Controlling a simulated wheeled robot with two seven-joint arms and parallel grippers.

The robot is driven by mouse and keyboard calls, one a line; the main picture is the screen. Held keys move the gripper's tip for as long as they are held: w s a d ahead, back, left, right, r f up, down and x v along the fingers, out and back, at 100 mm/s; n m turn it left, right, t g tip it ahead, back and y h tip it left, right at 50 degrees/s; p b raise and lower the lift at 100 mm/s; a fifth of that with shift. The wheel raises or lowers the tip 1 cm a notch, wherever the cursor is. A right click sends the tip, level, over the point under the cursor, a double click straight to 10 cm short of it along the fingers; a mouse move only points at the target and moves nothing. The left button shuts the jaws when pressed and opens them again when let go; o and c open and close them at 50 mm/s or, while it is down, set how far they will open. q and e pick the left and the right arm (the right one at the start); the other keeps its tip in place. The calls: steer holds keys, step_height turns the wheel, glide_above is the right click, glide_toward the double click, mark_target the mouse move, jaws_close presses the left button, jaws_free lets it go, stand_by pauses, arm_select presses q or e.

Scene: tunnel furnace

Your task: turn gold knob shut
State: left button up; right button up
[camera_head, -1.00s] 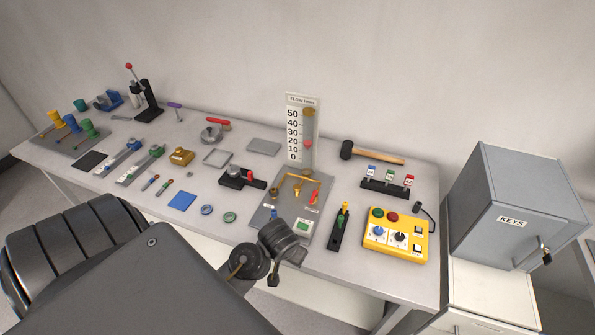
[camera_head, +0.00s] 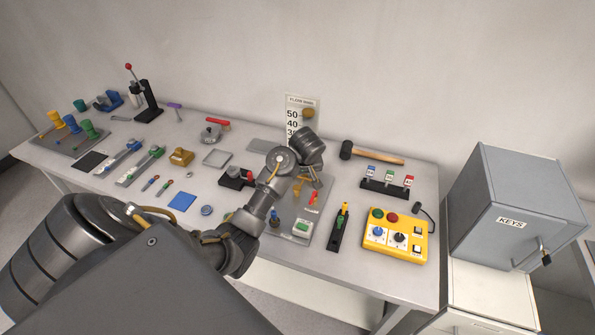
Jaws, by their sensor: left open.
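A grey panel (camera_head: 288,228) on the bench carries gold piping (camera_head: 299,186), a red handle (camera_head: 314,198) and a green block (camera_head: 302,226). My left arm reaches over this panel from the left. The left gripper (camera_head: 316,181) is beside the gold piping, pointing down, and its fingers are small and partly hidden by the wrist. It is open, and I cannot tell whether it touches anything. I cannot make out the gold knob apart from the piping. A flow gauge (camera_head: 292,114) with a gold top stands behind, its lower scale covered by my wrist. My right gripper is out of view.
A black holder (camera_head: 338,232) and a yellow control box (camera_head: 382,247) stand right of the panel. A hammer (camera_head: 375,154) and a switch rack (camera_head: 384,188) lie behind. Several tools and fixtures cover the bench at left. A grey key cabinet (camera_head: 520,205) stands at far right.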

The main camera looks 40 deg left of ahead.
mark_target(297, 188)
arm_select(q)
steer(key=p+x, duration=0.1)
steer(key=x, duration=0.9)
steer(key=shift+f+p, duration=0.35)
steer(key=c, duration=1)
